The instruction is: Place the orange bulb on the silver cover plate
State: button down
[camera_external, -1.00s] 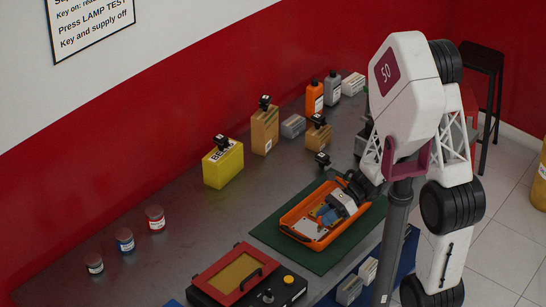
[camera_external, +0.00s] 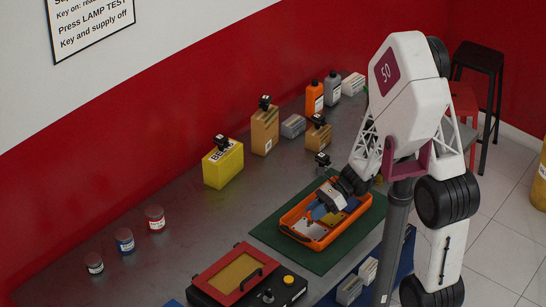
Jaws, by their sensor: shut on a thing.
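The silver cover plate (camera_external: 306,228) lies in the near left part of the orange tray (camera_external: 318,244). My gripper (camera_external: 318,213), with blue fingers, points down over the tray, just behind and right of the silver plate. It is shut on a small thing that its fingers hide. I cannot make out the orange bulb anywhere, and its colour would blend with the tray. Whether the held thing touches the tray or a plate cannot be told.
The tray lies on a green mat (camera_external: 290,252). A red-framed box (camera_external: 232,272) stands in front. A yellow box (camera_external: 223,164), bottles and small jars stand on the grey bench, whose left middle is clear.

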jog(key=shift+f, duration=1.35)
jog(key=shift+f, duration=0.15)
jog(key=c, duration=0.9)
grip_release()
jog(key=shift+c, duration=0.2)
jog(key=shift+r+v, duration=0.2)
jog(key=shift+v, duration=5.9)
jog(key=shift+s, duration=0.15)
